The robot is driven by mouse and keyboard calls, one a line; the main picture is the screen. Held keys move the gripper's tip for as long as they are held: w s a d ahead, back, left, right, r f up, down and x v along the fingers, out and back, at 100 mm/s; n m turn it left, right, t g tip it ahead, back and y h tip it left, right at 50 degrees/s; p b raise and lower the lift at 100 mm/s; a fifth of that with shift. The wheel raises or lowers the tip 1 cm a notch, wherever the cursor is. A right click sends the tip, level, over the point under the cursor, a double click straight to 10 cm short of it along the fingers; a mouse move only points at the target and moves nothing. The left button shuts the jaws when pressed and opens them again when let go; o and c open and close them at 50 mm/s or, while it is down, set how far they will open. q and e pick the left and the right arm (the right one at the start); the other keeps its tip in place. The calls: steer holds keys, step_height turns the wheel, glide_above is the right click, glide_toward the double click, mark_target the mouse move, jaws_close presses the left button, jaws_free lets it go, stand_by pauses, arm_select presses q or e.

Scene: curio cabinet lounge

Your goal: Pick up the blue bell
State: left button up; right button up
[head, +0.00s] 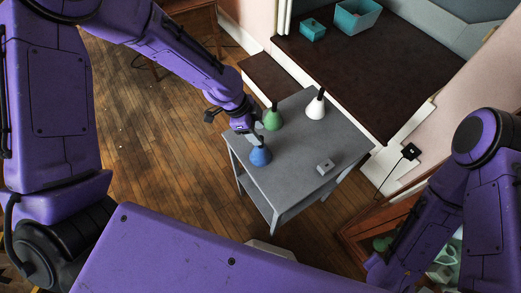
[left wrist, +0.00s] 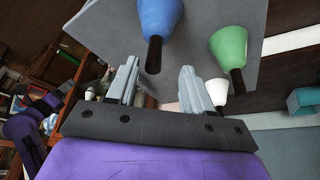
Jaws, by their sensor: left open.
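The blue bell (head: 260,157) stands near the left edge of a small grey table (head: 305,148). My left gripper (head: 252,138) is just above it, and its fingers partly hide the bell's handle. In the left wrist view, the blue bell (left wrist: 160,18) has a dark handle pointing toward the gap between the open, empty fingers of my left gripper (left wrist: 158,74). The handle end is close to the fingertips; I see no grip on it. My right arm shows at the right of the head view, but its gripper does not.
A green bell (head: 272,120) stands close behind the blue one, and a white bell (head: 316,107) stands farther back. A small grey box (head: 325,166) is at the table's right. A dark bench (head: 335,75) bears teal boxes (head: 357,15).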

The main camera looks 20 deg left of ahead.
mark_target(261, 148)
arm_select(q)
steer(key=x, duration=0.2)
steer(key=s+p+x, duration=0.1)
steer(key=x, duration=0.1)
steer(key=shift+f, duration=0.15)
steer(key=shift+w+f, duration=0.1)
steer(key=shift+f, duration=0.1)
jaws_close()
steer(key=shift+r, duration=0.1)
